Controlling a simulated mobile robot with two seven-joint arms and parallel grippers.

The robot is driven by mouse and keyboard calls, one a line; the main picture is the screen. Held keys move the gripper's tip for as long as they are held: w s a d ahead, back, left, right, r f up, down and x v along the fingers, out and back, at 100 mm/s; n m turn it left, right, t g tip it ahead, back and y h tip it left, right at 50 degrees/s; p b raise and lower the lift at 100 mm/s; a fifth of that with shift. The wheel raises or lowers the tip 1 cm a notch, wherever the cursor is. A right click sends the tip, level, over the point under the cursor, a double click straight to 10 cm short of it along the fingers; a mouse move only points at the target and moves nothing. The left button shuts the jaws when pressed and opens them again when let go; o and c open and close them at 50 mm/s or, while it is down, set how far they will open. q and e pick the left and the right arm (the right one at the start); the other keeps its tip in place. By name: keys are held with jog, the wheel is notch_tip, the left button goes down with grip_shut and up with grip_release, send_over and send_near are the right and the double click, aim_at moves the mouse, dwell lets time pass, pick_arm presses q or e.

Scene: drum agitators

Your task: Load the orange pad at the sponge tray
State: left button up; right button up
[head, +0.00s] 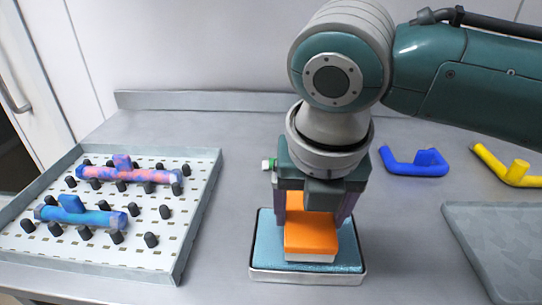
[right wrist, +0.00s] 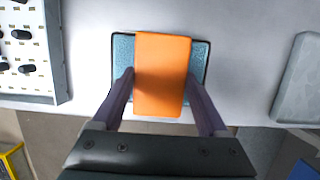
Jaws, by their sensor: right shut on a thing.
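The orange pad (head: 310,235) is an orange block with a pale lower edge. It is over the sponge tray (head: 262,273), a shallow metal tray with a blue-teal sponge surface. My right gripper (head: 313,215) points down and is shut on the pad, with a finger on each side. The right wrist view shows the pad (right wrist: 162,75) between the two fingers, with the sponge showing on both sides of it. I cannot tell whether the pad's underside touches the sponge. My left gripper is not in view.
A pegged tray (head: 200,215) at left holds a pink-blue piece (head: 130,174) and a blue piece (head: 85,214). A blue handle-shaped piece (head: 415,165), a yellow one (head: 508,170) and a grey tray (head: 495,240) are at right. A small green-white item (head: 269,164) is behind the gripper.

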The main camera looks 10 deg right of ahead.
aim_at(310, 217)
jog(key=shift+f, duration=0.5)
dwell(0.6)
jog(key=shift+f, duration=0.15)
dwell(1.6)
notch_tip(310, 217, up, 7)
jog(key=p, duration=0.8)
jog(key=shift+p, duration=0.3)
